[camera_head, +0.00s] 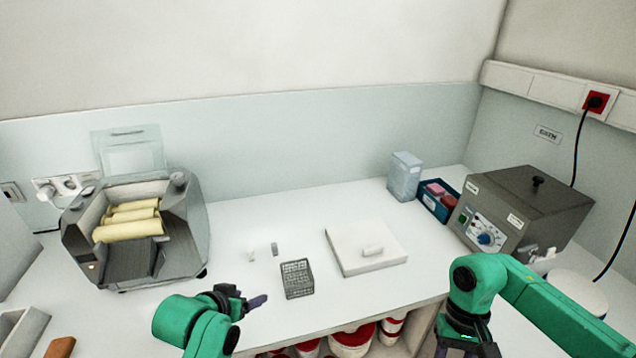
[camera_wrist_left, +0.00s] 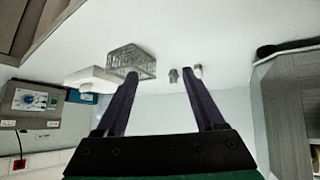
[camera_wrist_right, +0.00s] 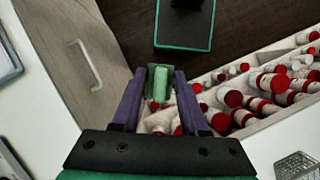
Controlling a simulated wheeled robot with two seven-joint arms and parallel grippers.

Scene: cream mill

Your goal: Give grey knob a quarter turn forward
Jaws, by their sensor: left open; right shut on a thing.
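The grey knob (camera_head: 178,179) sits on the top right of the grey mill (camera_head: 185,235) with cream rollers, at the left of the bench in the head view. My left gripper (camera_head: 250,300) is open and empty over the front of the bench, right of and nearer than the mill. In the left wrist view its two fingers (camera_wrist_left: 160,80) are spread apart with nothing between them. My right gripper (camera_wrist_right: 158,75) is shut on a small pale green piece (camera_wrist_right: 160,82), seen in the right wrist view. Its fingertips are hidden in the head view.
A grey control box (camera_head: 520,210) with a blue dial stands right. Red-capped containers (camera_wrist_right: 255,105) fill the shelf below.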

